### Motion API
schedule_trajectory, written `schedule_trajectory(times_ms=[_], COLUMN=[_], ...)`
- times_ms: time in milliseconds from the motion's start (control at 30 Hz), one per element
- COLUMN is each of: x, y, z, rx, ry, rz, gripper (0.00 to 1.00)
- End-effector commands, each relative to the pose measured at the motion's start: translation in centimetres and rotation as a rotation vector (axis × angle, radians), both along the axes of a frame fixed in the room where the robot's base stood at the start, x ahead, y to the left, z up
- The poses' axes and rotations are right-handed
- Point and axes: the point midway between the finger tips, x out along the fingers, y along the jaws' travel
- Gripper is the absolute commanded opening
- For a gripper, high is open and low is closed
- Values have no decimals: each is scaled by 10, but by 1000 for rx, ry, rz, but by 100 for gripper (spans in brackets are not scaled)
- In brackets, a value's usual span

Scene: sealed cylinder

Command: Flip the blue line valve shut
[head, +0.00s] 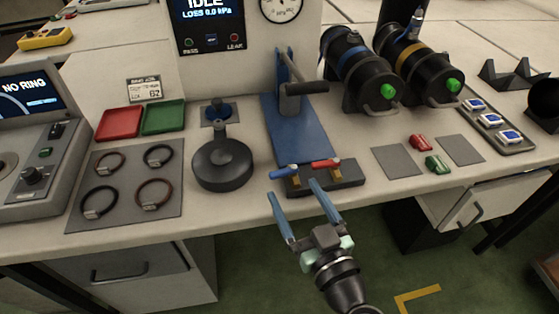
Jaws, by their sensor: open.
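The blue line valve (284,173) is a small blue lever at the left end of a dark manifold block (341,179) near the bench's front edge. Its handle points left, out past the block's end. A red lever (325,163) sits beside it on the same block. Brass fittings show under both levers. My gripper (298,203) is open and empty, its two blue fingers spread just in front of the block. The left finger reaches up below the blue lever and the right finger ends close to the block's front. I cannot tell whether either finger touches anything.
A blue-based press (299,130) stands behind the block. A dark round pedestal (222,165) is to the left, beside a mat with several rings (127,223). Two black cylinders (360,78) lie behind right. Grey pads and red and green clips (421,142) are at right.

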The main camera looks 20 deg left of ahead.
Motion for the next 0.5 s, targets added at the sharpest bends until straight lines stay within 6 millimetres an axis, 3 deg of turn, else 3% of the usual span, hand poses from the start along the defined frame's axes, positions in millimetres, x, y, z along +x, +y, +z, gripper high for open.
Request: schedule_trajectory(times_ms=[200, 500], x=[35, 66], y=[34, 62], z=[2, 1], rx=[-1, 0], ry=[-1, 0], rz=[3, 0], gripper=[86, 86])
